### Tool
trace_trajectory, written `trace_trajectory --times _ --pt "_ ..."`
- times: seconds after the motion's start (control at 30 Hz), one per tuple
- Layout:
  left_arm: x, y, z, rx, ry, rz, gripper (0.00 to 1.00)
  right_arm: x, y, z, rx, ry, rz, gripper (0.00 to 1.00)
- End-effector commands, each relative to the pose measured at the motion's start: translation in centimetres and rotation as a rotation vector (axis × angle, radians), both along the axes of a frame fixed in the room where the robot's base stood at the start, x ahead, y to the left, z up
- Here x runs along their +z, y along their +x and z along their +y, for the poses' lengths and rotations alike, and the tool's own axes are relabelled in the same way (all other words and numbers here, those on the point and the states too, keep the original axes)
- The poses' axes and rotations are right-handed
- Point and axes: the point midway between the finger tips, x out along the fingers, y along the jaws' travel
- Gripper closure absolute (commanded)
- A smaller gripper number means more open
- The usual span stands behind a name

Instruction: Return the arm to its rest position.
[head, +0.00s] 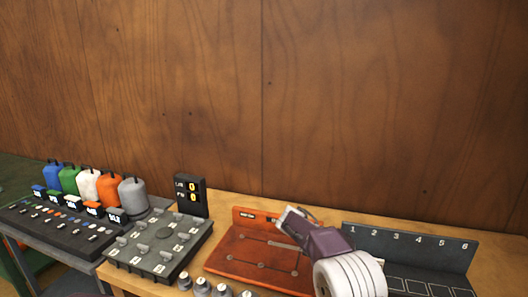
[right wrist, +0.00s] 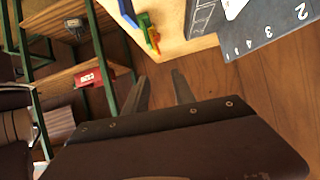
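My right gripper (right wrist: 162,88) shows in the right wrist view with its two fingers apart and nothing between them. Brown wooden boards are behind the fingers, and I see no contact with any object. In the head view, a purple and white part of my arm (head: 325,243) comes in from the lower right. It is over the right part of the orange-red board (head: 233,248) and hides some of it. My left gripper is in neither view.
A numbered dark panel (head: 402,250) stands to the right; it also shows in the right wrist view (right wrist: 262,30). A grey switch box (head: 150,262), a small display (head: 190,195) and coloured canisters (head: 88,182) are left. Green-posted shelves (right wrist: 101,50) hold a red bin (right wrist: 90,78).

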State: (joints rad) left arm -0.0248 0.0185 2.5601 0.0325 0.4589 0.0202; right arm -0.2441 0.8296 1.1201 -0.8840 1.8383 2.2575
Motion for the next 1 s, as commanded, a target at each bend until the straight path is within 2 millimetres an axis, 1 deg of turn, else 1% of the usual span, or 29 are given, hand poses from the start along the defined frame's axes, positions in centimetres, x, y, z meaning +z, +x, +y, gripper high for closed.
trace_trajectory --times 0.03,0.1,0.2,0.27,0.37,0.47,0.53,0.57,0.67,0.7,0.77,0.8,0.9,0.97,1.0 --pt "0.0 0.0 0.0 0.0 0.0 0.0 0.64 0.8 -0.5 -0.5 -0.012 0.004 -0.01 0.69" --pt "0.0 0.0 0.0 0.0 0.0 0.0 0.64 1.8 -1.4 -1.2 -0.031 0.014 -0.015 0.69" --pt "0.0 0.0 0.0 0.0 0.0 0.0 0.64 2.5 -3.3 -2.0 -0.056 0.051 -0.01 0.69" --pt "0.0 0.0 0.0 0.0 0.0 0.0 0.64 2.6 -4.5 -2.4 -0.059 0.094 -0.001 0.69" --pt "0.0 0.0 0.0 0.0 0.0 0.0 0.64 1.9 -6.6 -2.8 -0.026 0.199 0.05 0.69" --pt "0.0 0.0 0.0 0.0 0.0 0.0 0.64 0.3 -9.0 -2.5 0.056 0.349 0.131 0.69" --pt "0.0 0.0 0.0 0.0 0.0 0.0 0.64 -1.4 -11.0 -1.8 0.151 0.483 0.202 0.69" --pt "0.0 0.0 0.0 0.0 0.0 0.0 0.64 -2.3 -12.0 -1.3 0.204 0.55 0.236 0.69" --pt "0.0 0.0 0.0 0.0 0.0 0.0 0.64 -6.2 -15.8 1.5 0.473 0.811 0.358 0.69" --pt "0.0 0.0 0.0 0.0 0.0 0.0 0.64 -8.0 -17.1 3.0 0.616 0.908 0.397 0.69" --pt "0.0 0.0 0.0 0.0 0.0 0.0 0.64 -10.2 -18.8 5.2 0.84 1.016 0.443 0.69" --pt "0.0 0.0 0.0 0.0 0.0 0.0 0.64 -11.5 -19.5 6.5 0.988 1.058 0.47 0.69" --pt "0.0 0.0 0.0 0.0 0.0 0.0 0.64 -14.0 -20.2 8.8 1.313 1.081 0.539 0.69" --pt "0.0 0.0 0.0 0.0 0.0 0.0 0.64 -14.7 -19.6 9.4 1.474 1.044 0.568 0.69" --pt "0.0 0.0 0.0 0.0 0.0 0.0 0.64 -14.7 -18.6 9.6 1.566 1.002 0.581 0.69"
